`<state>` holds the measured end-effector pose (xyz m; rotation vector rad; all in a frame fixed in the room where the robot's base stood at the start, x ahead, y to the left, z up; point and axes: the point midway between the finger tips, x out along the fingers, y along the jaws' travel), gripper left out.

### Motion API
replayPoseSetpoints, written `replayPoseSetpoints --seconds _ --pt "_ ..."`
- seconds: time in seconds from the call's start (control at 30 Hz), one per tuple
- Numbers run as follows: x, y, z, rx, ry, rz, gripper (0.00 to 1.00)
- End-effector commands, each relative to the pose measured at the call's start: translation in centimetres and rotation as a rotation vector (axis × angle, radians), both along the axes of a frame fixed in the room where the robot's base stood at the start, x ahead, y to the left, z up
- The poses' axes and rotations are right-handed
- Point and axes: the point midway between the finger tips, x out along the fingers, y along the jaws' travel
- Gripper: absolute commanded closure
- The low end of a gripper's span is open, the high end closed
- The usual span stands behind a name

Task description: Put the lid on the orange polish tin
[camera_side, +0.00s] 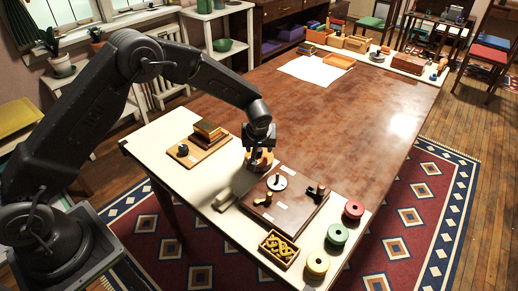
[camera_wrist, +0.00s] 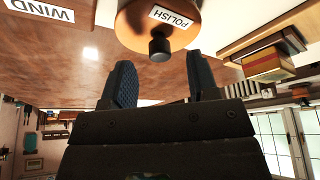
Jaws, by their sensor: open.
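The orange polish tin (camera_wrist: 137,22) shows at the top of the wrist view as a round orange-brown body with a white POLISH label. A black knob (camera_wrist: 159,48) stands out from it in that view; I cannot tell whether the lid is separate from the tin or seated. In the side view, orange (camera_side: 262,163) shows just under my gripper (camera_side: 257,160), partly hidden by the fingers. My gripper's fingers (camera_wrist: 163,72) are open and apart, with the knob just beyond the gap between their tips. Nothing is held.
A brown board (camera_side: 290,215) with a white-topped knobbed piece (camera_side: 277,182) and a dark piece (camera_side: 318,191) lies to the right. A box of yellow pieces (camera_side: 279,247) and spools (camera_side: 337,235) are in front. The brown tabletop (camera_side: 340,120) behind is mostly clear.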

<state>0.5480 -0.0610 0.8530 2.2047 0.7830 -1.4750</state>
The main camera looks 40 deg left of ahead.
Motion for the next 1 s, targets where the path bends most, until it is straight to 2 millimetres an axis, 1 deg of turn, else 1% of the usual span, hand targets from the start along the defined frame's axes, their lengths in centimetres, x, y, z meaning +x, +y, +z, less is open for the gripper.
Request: replayPoseSetpoints --seconds 0.03,0.2,0.3,0.43,0.6,1.0 --pt "-0.3 -0.4 1.3 -0.001 -0.003 -0.002 0.46" --pt "-1.5 -1.3 4.9 -0.001 -0.005 -0.002 0.46" --pt "-2.1 -1.8 6.8 0.0 -0.004 -0.001 0.46" --pt "-2.8 -2.3 8.7 0.0 -0.002 -0.002 0.46" --pt "-3.2 -2.6 10.0 0.0 -0.001 0.0 0.46" --pt "-3.4 -2.6 10.4 0.0 0.0 -0.002 0.46"
